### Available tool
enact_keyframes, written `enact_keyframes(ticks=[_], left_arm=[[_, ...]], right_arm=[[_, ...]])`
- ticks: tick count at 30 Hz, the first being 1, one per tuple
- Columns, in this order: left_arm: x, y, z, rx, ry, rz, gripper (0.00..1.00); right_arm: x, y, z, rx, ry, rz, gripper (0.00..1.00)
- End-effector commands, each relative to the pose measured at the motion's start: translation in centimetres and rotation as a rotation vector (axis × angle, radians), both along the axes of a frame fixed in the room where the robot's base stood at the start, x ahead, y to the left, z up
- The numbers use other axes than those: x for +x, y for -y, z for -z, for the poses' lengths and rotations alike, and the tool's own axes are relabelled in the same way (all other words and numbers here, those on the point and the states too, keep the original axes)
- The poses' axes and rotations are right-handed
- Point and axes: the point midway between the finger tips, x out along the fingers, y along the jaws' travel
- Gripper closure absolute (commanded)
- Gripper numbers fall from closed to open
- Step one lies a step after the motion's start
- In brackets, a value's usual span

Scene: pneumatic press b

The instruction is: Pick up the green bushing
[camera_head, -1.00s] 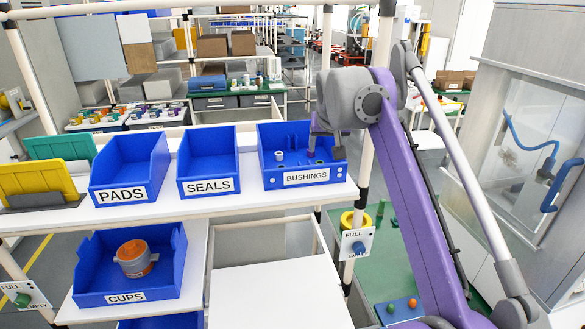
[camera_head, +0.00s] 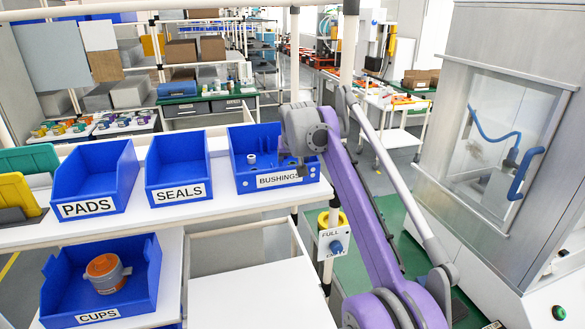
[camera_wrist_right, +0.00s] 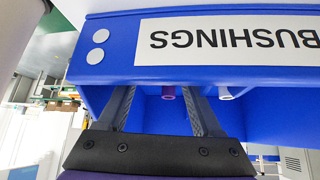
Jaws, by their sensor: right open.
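The blue BUSHINGS bin (camera_head: 243,181) stands at the right end of the upper shelf. A white bushing (camera_head: 252,158) stands inside it, left of my right gripper. My right gripper (camera_head: 301,168) is at the right part of the bin, its fingers partly lost against the blue. In the right wrist view the two fingers (camera_wrist_right: 160,100) are spread apart and reach into the bin. A purple bushing (camera_wrist_right: 168,92) shows between them, and a pale bushing (camera_wrist_right: 226,93) is just right of the right finger. I cannot make out a green bushing. My left gripper is not in view.
The blue SEALS bin (camera_head: 153,193) and PADS bin (camera_head: 60,211) stand left on the same shelf. A CUPS bin (camera_head: 75,318) with an orange-grey cup (camera_head: 107,274) is below. A glass-fronted press cabinet (camera_head: 490,130) stands at right. A bare white surface (camera_head: 250,300) is in front.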

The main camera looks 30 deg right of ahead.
Motion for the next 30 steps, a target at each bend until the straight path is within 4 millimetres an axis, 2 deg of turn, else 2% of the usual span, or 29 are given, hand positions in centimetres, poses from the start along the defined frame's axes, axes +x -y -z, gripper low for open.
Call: enact_keyframes(ticks=[4, 5, 15, 26, 30], left_arm=[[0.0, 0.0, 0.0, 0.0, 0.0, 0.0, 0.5], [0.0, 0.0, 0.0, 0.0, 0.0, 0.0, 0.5], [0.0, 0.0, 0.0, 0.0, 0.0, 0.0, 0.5], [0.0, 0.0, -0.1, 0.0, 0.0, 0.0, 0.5], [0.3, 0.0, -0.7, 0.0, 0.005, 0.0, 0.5]], right_arm=[[0.0, 0.0, -0.1, 0.0, 0.0, 0.0, 0.33], [0.0, 0.0, -0.1, 0.0, 0.0, 0.0, 0.37], [0.0, 0.0, -0.1, 0.0, 0.0, 0.0, 0.98], [0.0, 0.0, -0.2, 0.0, 0.0, 0.0, 1.0], [0.0, 0.0, -1.5, -0.001, 0.002, 0.0, 1.0]])
